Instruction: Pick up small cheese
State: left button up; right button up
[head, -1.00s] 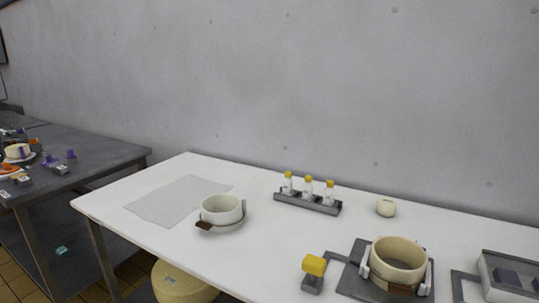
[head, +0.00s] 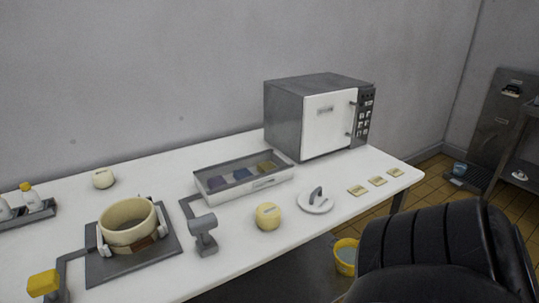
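A small yellow round block, cheese-like, (head: 268,216) sits on the white table near its front edge, in the middle of the head view. A paler cream round block (head: 103,178) stands at the back left of the table. I cannot tell for sure which of these is the small cheese. Three thin, pale yellow square pieces (head: 377,181) lie in a row at the table's right end. Neither of my grippers is in view.
A vat (head: 129,222) sits on a dark plate at left. A grey tray (head: 244,184) with coloured blocks stands behind the yellow block, a white lid (head: 316,201) to its right. A microwave (head: 318,115) stands at the back. A large black segmented shape fills the lower right.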

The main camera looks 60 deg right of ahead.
aim_at(268, 214)
jog(key=z, duration=1.8)
